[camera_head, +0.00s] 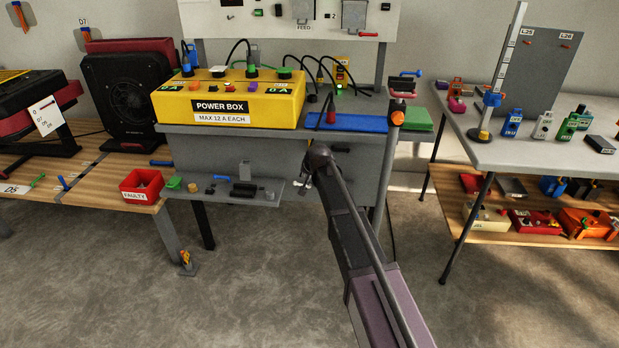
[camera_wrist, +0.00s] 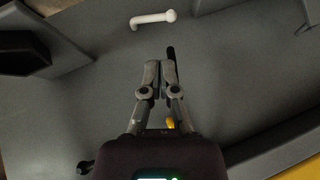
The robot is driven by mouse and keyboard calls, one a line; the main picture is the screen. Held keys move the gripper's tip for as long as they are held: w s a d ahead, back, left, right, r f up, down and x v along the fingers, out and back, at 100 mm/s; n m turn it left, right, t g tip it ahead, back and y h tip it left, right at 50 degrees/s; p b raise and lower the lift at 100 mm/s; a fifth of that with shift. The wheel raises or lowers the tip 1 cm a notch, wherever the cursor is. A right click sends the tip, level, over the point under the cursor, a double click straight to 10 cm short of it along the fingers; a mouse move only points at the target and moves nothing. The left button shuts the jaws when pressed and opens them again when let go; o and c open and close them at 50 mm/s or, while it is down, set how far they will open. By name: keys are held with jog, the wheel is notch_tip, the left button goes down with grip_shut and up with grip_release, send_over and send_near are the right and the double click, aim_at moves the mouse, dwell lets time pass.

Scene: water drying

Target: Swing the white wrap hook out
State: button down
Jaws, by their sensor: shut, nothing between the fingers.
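The white wrap hook (camera_wrist: 153,19) is in the wrist view, near the top edge. It is a short white bar with a rounded knob at its right end and a bend at its left end, set against a grey surface. My gripper (camera_wrist: 158,68) is shut and empty, its fingertips pointing toward the hook. There is a clear gap between the fingertips and the hook. In the head view my gripper (camera_head: 306,181) is in front of the grey bench, largely hidden by my own arm, and I cannot make out the hook there for certain.
The yellow power box (camera_head: 228,99) stands on the grey bench, with a blue mat (camera_head: 346,122) to its right. A low grey shelf (camera_head: 222,195) with small items juts out left of my gripper. In the wrist view, a dark block (camera_wrist: 40,38) fills the upper left.

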aim_at(299, 184)
jog(key=shift+b+x, duration=3.85)
jog(key=shift+x, duration=1.4)
